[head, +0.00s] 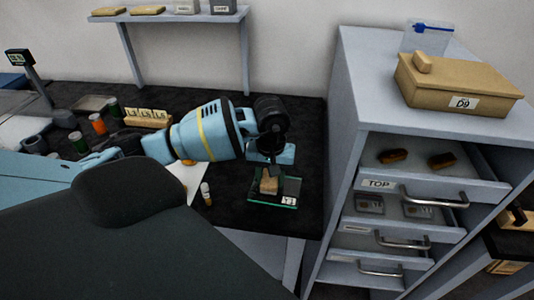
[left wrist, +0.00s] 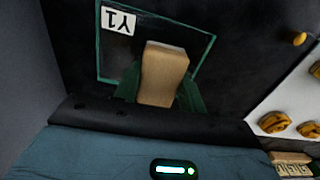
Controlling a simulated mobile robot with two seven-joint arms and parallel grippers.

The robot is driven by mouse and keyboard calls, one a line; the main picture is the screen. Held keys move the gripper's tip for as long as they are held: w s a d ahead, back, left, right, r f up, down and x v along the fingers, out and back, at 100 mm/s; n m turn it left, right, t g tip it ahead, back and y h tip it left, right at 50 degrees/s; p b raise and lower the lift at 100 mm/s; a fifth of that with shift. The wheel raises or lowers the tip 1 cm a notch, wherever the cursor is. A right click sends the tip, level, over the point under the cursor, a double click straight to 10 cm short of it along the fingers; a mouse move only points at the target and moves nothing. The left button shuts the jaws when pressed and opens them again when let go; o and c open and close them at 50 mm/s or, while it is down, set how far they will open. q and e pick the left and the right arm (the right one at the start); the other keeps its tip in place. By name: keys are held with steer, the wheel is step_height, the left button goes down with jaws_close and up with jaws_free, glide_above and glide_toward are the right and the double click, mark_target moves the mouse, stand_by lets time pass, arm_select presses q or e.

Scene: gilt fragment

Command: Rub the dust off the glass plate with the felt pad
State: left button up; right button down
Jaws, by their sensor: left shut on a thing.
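The glass plate (head: 291,187) lies flat on the black worktop, with green edges and a white label at its front right corner. It also shows in the left wrist view (left wrist: 121,58), its label upside down. The felt pad is a tan block (head: 269,186), seen upright over the plate; it also shows in the left wrist view (left wrist: 164,73). My left gripper (head: 270,174) is shut on the pad, its fingers partly hidden behind it in the wrist view. I cannot tell whether the pad touches the glass. No dust can be made out. My right gripper is not in view.
A grey drawer cabinet (head: 345,110) stands close on the right, its drawers pulled out and a tan box (head: 455,88) on top. A small vial (head: 206,194) stands left of the plate, near white paper (head: 190,180). Jars and blocks crowd the worktop's left.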

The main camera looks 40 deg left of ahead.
mark_target(284, 188)
arm_select(q)
steer(key=shift+d+f, duration=0.2)
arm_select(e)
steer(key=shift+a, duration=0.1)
arm_select(q)
steer(key=shift+w+d, duration=0.3)
steer(key=shift+d, duration=0.25)
steer(key=shift+w+d, duration=0.3)
steer(key=shift+d, duration=0.2)
steer(key=shift+w+d+r+b, duration=0.1)
steer(key=shift+w+d+b, duration=0.2)
steer(key=shift+d, duration=0.15)
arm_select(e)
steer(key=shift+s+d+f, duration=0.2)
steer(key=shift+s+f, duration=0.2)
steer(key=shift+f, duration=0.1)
